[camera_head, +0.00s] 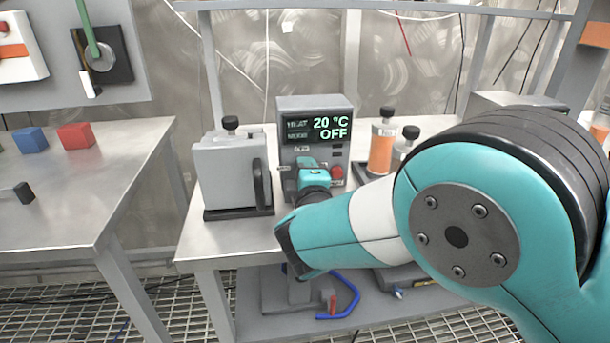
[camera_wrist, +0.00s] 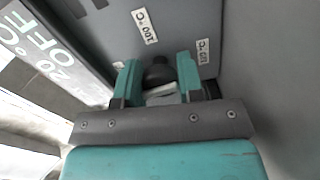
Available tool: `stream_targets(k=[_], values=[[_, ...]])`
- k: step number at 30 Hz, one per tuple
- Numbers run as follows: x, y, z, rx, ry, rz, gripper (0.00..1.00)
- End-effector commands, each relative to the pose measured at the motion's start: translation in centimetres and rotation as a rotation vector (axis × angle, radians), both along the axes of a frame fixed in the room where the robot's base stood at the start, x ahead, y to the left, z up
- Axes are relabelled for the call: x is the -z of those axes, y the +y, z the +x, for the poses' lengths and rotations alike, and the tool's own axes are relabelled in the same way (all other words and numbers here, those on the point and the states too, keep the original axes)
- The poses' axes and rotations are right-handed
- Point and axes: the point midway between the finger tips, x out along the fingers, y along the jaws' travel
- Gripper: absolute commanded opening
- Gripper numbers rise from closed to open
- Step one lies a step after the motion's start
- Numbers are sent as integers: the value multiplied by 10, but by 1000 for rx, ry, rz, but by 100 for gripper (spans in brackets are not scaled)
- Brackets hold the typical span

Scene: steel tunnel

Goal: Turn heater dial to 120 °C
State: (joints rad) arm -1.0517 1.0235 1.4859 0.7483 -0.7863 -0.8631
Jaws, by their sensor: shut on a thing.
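The heater control box (camera_head: 312,103) stands on the steel table; it is grey with a dark display (camera_head: 318,129) that reads 20 °C and OFF in green. In the wrist view the display (camera_wrist: 50,50) is at the left edge, turned sideways. My gripper (camera_head: 308,166) is at the front of the box. In the wrist view my gripper (camera_wrist: 158,75) has its two teal fingers on either side of the dark round dial (camera_wrist: 158,72), shut on it. Small labels (camera_wrist: 145,26) sit around the dial. In the head view my gripper hides the dial.
A grey box (camera_head: 228,160) with a black handle stands close left of the heater. A red button (camera_head: 337,172) is just right of my gripper. An orange bottle (camera_head: 381,148) stands further right. Red (camera_head: 76,136) and blue (camera_head: 31,140) blocks lie on the left table.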

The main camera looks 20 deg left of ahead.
Motion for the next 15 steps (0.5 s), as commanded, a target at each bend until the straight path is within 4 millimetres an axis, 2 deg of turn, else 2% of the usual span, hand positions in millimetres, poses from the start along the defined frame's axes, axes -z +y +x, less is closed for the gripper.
stream_targets(k=[8, 9, 12, 15], values=[[1, 0, 0, 1, 1, -2, 11], [1, 0, 0, 1, 1, -2, 42], [1, 0, 0, 1, 1, -2, 60], [1, 0, 0, 1, 0, -1, 60]])
